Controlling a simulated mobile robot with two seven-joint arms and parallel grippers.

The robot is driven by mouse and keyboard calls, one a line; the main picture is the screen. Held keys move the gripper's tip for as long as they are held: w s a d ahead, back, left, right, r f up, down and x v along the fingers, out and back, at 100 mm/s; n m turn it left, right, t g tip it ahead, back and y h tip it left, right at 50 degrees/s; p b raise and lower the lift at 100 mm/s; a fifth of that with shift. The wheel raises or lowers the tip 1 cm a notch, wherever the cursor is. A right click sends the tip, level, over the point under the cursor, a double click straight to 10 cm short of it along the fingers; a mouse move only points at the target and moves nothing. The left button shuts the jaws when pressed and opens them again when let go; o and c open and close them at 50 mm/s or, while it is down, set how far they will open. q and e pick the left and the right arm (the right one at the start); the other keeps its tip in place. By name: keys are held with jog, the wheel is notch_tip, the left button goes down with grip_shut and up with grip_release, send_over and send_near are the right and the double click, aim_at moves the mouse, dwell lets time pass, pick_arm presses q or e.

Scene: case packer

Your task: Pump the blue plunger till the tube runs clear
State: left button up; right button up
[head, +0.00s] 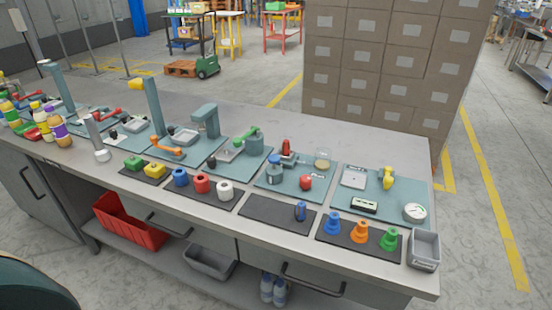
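A teal station plate (287,192) lies on the bench right of centre. On it stands a blue upright piece with a rounded top (275,169); it may be the plunger, but it is too small to be sure. Behind it is a red upright piece (287,149), a pale clear-looking vessel (322,160) stands to the right, and a red knob (306,182) is in front. I cannot make out a tube or whether its contents are clear. Neither of my grippers is in view.
A dark mat (265,212) in front holds a small dark-blue item (300,211). Blue, orange and green cones stand on another mat (345,245), near a grey bin (424,250). More stations fill the left.

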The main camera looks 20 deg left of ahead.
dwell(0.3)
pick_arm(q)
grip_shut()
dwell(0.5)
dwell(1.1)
